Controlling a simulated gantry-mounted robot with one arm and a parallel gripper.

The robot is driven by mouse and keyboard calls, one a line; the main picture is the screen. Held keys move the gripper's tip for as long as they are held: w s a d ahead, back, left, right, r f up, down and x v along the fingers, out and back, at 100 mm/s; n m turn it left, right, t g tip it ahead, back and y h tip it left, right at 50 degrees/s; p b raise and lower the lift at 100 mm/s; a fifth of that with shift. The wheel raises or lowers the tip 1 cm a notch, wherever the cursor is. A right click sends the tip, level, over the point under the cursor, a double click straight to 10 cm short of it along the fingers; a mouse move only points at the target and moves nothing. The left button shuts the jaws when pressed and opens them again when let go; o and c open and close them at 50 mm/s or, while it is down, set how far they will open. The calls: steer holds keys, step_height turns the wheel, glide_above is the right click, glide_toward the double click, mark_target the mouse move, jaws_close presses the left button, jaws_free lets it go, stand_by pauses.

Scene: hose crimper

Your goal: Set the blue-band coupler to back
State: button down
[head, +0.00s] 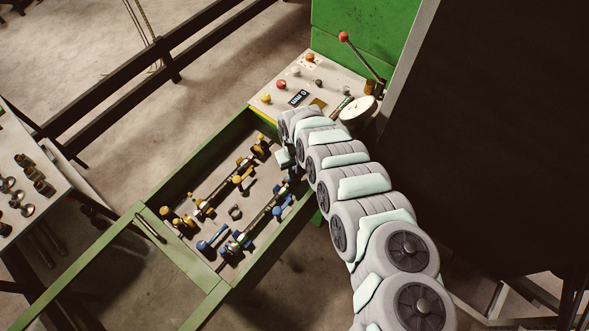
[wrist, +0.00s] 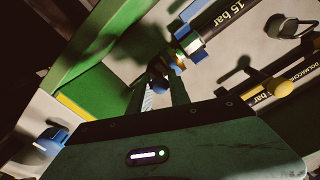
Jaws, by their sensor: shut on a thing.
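The blue-band coupler sits at the near end of a dark tube marked "15 bar" (wrist: 226,14) in the wrist view. Its blue band (wrist: 193,44) and metal collar show there. My gripper (wrist: 162,74) is shut on a small blue handle (wrist: 157,68) beside that coupler, mostly hidden between the fingers. In the head view my gripper (head: 294,172) is at the right side of the green-framed tray (head: 208,147), at the upper end of the tube with blue fittings (head: 257,222). My arm hides part of it there.
A parallel tube with yellow fittings (head: 217,192) lies to the left in the tray. Another blue handle (wrist: 52,138) shows at the wrist view's lower left. A control panel (head: 318,82) with knobs and a red-tipped lever (head: 362,60) stands behind. A side table (head: 25,175) holds loose fittings.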

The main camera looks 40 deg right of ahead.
steer(key=shift+d+f+b, duration=0.15)
steer(key=shift+d+b, duration=0.05)
steer(key=shift+b, duration=0.1)
steer(key=d+b, duration=0.1)
steer(key=d, duration=0.2)
steer(key=shift+w+b, duration=0.2)
steer(key=shift+b, duration=0.2)
steer(key=c, duration=1.2)
jaws_free()
steer(key=shift+c, duration=0.2)
steer(key=shift+r, duration=0.25)
